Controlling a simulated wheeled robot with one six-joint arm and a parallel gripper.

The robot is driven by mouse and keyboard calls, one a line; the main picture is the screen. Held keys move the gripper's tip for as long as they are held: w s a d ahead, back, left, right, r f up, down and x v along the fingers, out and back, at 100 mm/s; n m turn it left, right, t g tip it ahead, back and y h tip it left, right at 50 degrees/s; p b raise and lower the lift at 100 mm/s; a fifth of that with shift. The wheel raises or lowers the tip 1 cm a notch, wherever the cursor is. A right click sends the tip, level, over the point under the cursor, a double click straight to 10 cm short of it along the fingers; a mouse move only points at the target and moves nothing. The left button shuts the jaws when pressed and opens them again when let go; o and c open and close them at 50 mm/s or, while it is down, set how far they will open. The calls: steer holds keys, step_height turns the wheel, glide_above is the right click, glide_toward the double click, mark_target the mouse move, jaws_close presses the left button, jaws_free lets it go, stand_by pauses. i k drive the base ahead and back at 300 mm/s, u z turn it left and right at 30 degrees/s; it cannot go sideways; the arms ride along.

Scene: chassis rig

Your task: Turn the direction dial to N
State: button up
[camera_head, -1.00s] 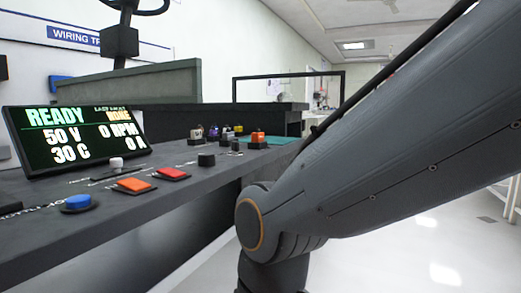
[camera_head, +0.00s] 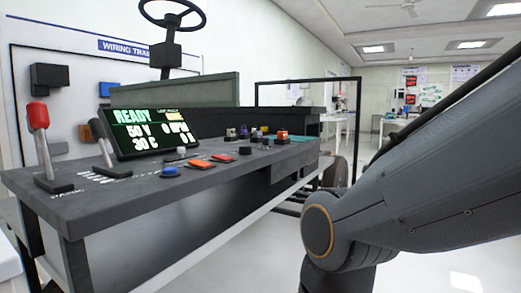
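A dark control console (camera_head: 120,205) runs along the left, its top carrying several controls. A small black knob (camera_head: 245,150) stands near the front edge, right of a red button (camera_head: 222,158) and an orange button (camera_head: 199,164). I cannot tell whether this knob is the direction dial, and no N mark is readable. The tilted screen (camera_head: 150,130) reads READY, 50 V, 30 C. My gripper is out of view; only my dark arm shows at right, in front of the console's right side.
A red-handled lever (camera_head: 38,115) and a grey lever (camera_head: 103,143) rise at the console's left end. A blue button (camera_head: 170,171) sits near the front edge. A steering wheel (camera_head: 172,14) stands behind. Small coloured parts lie at the far end. The floor in front looks clear.

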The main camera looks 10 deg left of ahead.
mark_target(245, 149)
steer(key=u, duration=1.15)
steer(key=i, duration=0.1)
steer(key=z, duration=0.3)
